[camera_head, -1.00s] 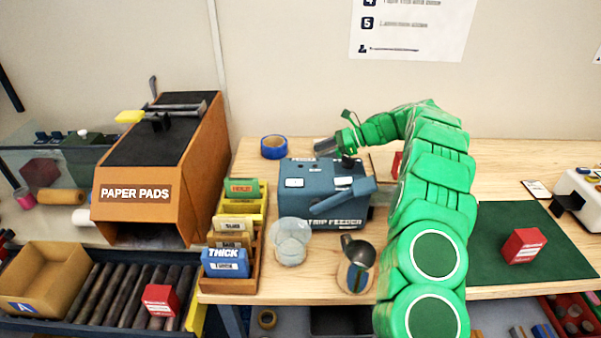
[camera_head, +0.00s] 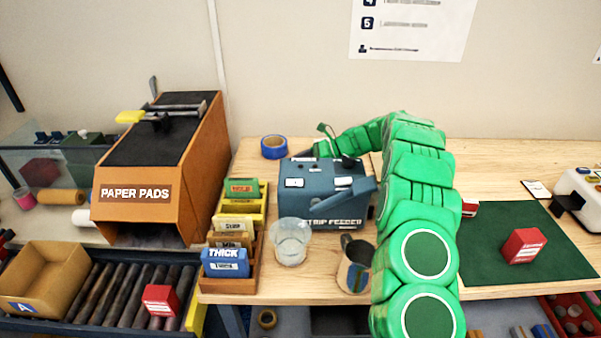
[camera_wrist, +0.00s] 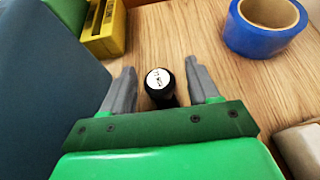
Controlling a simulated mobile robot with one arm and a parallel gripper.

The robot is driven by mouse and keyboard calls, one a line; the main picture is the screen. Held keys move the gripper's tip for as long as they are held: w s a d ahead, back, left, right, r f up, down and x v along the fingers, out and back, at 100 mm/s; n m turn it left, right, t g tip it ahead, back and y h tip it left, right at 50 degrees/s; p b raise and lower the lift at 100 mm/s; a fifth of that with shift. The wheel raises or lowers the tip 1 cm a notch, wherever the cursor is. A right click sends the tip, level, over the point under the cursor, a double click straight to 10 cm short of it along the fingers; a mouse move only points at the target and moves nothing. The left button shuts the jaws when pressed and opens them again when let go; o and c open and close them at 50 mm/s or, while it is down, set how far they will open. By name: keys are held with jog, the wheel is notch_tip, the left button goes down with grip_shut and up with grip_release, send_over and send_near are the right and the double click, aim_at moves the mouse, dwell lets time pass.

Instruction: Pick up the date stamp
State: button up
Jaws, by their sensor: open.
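In the wrist view, a black round-topped handle with a white printed cap, which looks like the date stamp (camera_wrist: 158,80), stands on the wooden table. My gripper (camera_wrist: 160,72) is open, with one grey finger on each side of the handle. Gaps show between the handle and both fingers. The lower part of the stamp is hidden. In the head view the stamp does not show, and my gripper is hidden behind the blue strip feeder (camera_head: 335,208).
A blue tape roll (camera_wrist: 265,25) lies right of the stamp; the feeder's dark side (camera_wrist: 45,90) and a yellow holder (camera_wrist: 104,28) are at left. A clear cup (camera_head: 291,242) and a striped mug (camera_head: 354,266) stand before the feeder. A red box (camera_head: 523,246) sits on the green mat.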

jog(key=c, duration=1.1)
jog(key=shift+r, duration=0.1)
